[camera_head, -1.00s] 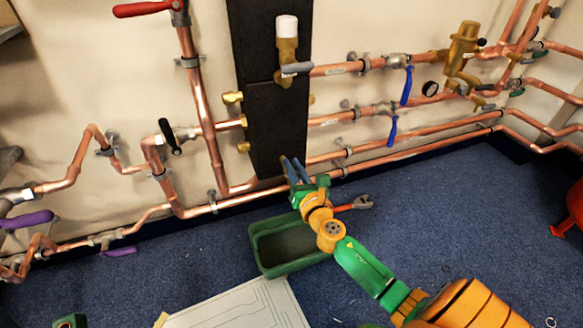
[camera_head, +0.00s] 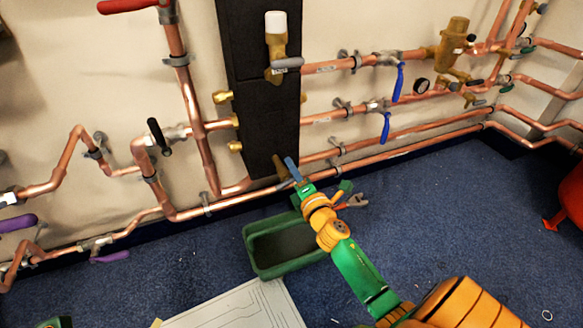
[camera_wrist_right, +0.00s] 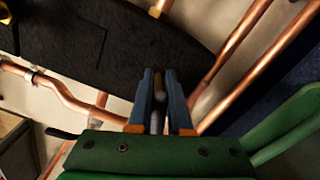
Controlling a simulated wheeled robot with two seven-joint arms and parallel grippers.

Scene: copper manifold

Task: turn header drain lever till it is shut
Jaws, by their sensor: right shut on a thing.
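The header is a tall black block (camera_head: 262,110) on the wall. A brass drain fitting (camera_head: 280,166) shows at its lower end. My right gripper (camera_head: 290,166) reaches up to this fitting with its blue fingers. In the right wrist view, my right gripper (camera_wrist_right: 158,80) is shut on a grey lever (camera_wrist_right: 159,96), which lies between the two fingers below the black block. The fingers hide much of the lever and the valve, so its exact angle is hard to tell. My left gripper is not in view.
Copper pipes (camera_head: 390,147) run along the wall on both sides. A green tub (camera_head: 262,263) stands on the blue carpet below the gripper. A wrench (camera_head: 352,201) lies behind my wrist. Blue levers (camera_head: 385,127) are to the right, and open carpet (camera_head: 450,220) lies at the right.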

